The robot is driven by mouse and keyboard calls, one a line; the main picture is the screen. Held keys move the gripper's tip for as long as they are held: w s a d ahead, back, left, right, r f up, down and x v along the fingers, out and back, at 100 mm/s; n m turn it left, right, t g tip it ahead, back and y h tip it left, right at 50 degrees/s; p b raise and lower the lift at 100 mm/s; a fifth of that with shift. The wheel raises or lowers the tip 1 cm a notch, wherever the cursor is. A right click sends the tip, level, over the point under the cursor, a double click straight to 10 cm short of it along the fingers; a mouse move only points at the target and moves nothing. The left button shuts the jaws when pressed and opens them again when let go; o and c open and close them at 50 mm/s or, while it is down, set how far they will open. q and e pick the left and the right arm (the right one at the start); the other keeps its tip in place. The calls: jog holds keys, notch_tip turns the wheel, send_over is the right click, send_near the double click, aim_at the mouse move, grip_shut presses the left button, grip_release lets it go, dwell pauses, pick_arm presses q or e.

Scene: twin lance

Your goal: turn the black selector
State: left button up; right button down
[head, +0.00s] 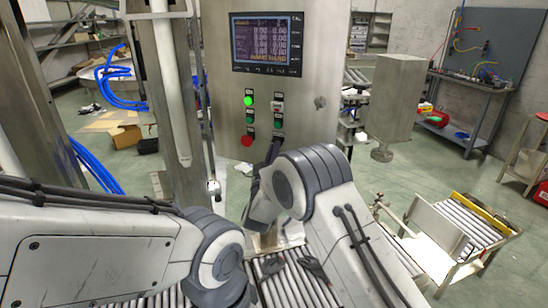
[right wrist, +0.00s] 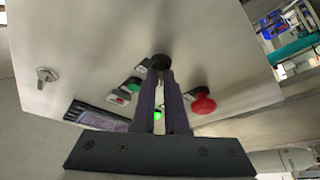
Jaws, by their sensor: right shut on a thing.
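The black selector (right wrist: 160,61) is a small dark round knob on the face of the steel control cabinet (head: 220,70). In the right wrist view my right gripper (right wrist: 161,74) has its two dark fingers closed on the selector from both sides. In the head view the right gripper (head: 274,146) reaches the panel below the right column of buttons, and its fingers hide the selector there.
A red mushroom button (head: 247,140) is left of the right gripper. A lit green button (head: 249,101) and other buttons sit above, under the display screen (head: 267,42). A key switch (right wrist: 46,76) shows in the wrist view. Rollers (head: 290,285) lie below my arms.

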jog(key=shift+w+a+m+g+h+b, duration=0.1)
jog(key=shift+m+g+h+b, duration=1.15)
jog(key=shift+m+b, duration=2)
jog(key=shift+w+a+m+g+h+b, duration=0.15)
jog(key=shift+m+g+h+b, duration=0.35)
jog(key=shift+m+h+b, duration=2.75)
jog(key=shift+s+a+m+g+h+b, duration=0.1)
jog(key=shift+m+g+h+b, duration=0.6)
jog(key=shift+m, duration=4.5)
jog(key=shift+g+y+b, duration=0.3)
jog(key=shift+g+b, duration=0.05)
jog(key=shift+b, duration=0.1)
jog(key=c, duration=0.9)
grip_release()
jog(key=shift+c, duration=0.2)
